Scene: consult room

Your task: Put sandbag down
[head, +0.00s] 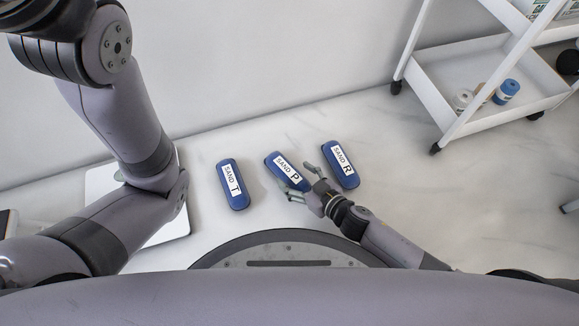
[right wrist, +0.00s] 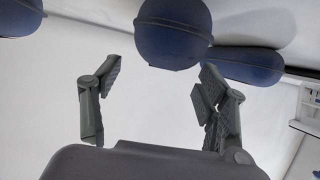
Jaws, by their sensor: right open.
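Three blue sandbags lie on the pale floor in the head view. The sandbag labelled T (head: 235,197) is at the left, the one labelled P (head: 273,159) is in the middle, and the one labelled R (head: 350,180) is at the right. My right gripper (head: 297,179) is open at the near end of sandbag P. In the right wrist view a blue sandbag end (right wrist: 173,32) lies just beyond the open fingers, with clear space between them. Parts of two other blue bags show beside it. Whether a finger touches a bag cannot be told. My left gripper is out of view.
A white wheeled trolley (head: 462,135) stands at the upper right with small rolls (head: 507,91) on its lower shelf. A white flat panel (head: 170,228) lies behind my left arm. A white wall runs behind the bags. The floor right of sandbag R is clear.

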